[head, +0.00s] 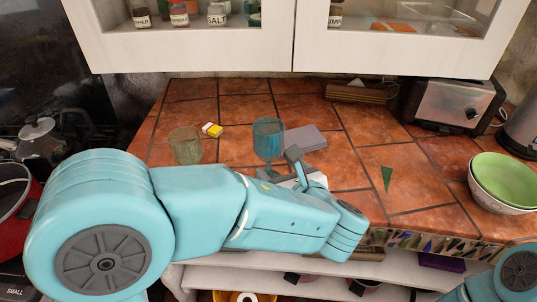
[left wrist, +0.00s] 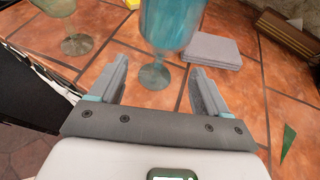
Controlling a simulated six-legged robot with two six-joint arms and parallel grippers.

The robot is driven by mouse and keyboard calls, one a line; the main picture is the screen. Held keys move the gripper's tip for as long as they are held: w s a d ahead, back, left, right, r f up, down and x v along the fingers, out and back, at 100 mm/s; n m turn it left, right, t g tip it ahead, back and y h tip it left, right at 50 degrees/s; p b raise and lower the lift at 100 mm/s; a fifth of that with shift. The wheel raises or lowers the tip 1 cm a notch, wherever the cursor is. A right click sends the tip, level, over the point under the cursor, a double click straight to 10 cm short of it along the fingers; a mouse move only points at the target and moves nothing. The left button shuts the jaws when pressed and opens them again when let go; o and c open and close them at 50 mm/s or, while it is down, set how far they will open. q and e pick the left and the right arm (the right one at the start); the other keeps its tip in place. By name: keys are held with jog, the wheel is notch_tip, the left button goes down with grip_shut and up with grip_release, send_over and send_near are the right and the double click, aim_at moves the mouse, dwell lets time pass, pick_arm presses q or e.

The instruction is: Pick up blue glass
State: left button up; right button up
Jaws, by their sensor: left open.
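The blue glass (head: 268,138) is a stemmed goblet standing upright on the tiled counter (head: 420,170). In the left wrist view the blue glass (left wrist: 168,30) stands just ahead of my left gripper (left wrist: 160,85), its stem and foot showing between and beyond the two open fingertips. My left gripper (head: 292,168) is open and empty, and in the head view the arm partly hides it. My right gripper is not in view; only a bit of my right arm shows at the lower right.
A green glass (head: 186,145) stands left of the blue glass, with a small yellow and white box (head: 212,130) between. A grey flat stack (head: 305,138) lies close to its right. Bowls (head: 502,180) and a toaster (head: 455,103) stand at the right. Cabinets hang above.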

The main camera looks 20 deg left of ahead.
aim_at(272, 161)
pick_arm(q)
jog(key=x, duration=0.3)
jog(key=shift+s, duration=0.15)
jog(key=shift+w+a+f, duration=0.25)
jog(key=shift+w, duration=0.3)
jog(key=x, duration=0.4)
jog(key=shift+w+a+f+p, duration=0.15)
jog(key=shift+w+p, duration=0.15)
jog(key=shift+w, duration=0.1)
jog(key=shift+s, duration=0.1)
jog(key=shift+c, duration=0.3)
jog(key=c, duration=1)
